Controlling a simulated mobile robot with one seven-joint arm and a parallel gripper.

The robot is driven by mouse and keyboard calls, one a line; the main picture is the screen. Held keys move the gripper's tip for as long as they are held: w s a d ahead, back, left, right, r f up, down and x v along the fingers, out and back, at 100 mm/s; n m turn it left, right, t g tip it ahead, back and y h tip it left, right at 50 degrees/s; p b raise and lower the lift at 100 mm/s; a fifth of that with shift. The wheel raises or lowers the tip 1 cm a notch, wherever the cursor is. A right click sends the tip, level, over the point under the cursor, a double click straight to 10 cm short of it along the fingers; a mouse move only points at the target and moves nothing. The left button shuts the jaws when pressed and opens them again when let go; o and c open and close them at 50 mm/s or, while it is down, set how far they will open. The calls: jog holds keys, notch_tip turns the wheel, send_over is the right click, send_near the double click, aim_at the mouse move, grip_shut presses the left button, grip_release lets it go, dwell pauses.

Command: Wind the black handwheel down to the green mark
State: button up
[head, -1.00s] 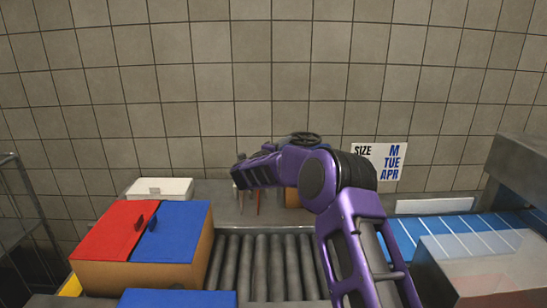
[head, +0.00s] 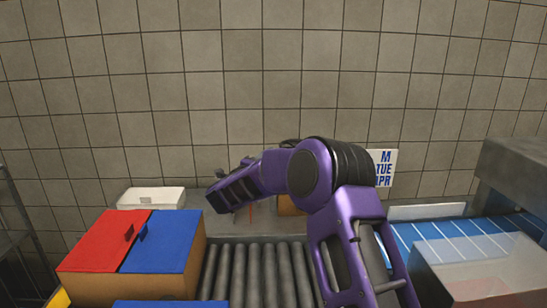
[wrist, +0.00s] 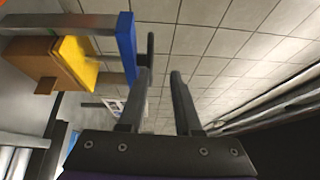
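The black handwheel (head: 290,142) is mostly hidden behind my arm in the head view; only a bit of its rim shows. In the wrist view a thin dark bar (wrist: 151,48), probably the handwheel edge-on, stands beside a blue plate (wrist: 127,48). A yellow plate (wrist: 77,62) and a brown block (wrist: 45,68) lie on the blue plate's other side. My gripper (wrist: 160,72) is open and empty, with a clear gap between its fingers. The left fingertip appears close to the dark bar; I cannot tell if they touch. I cannot make out a green mark.
A cardboard box with red and blue lids (head: 128,268) stands at left, with a white bin (head: 151,198) behind it. Rollers (head: 260,275) run in the middle. A blue conveyor (head: 455,238) lies at right. A printed sign (head: 385,168) is partly behind my arm.

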aim_at(287, 145)
jog(key=w+d+r+n+t+y, duration=0.4)
jog(key=d+r+n+t+y, duration=0.3)
jog(key=r+y, duration=0.25)
jog(key=s+d+f+n+g+y+p, duration=0.1)
jog(key=s+d+f+n+g+y, duration=0.5)
jog(key=d+f+g+y, duration=0.4)
jog(key=shift+t, duration=0.7)
jog(key=x, duration=1.7)
jog(key=shift+s+a+f, duration=0.15)
jog(key=shift+s+f, duration=0.05)
jog(key=shift+f, duration=0.05)
grip_shut()
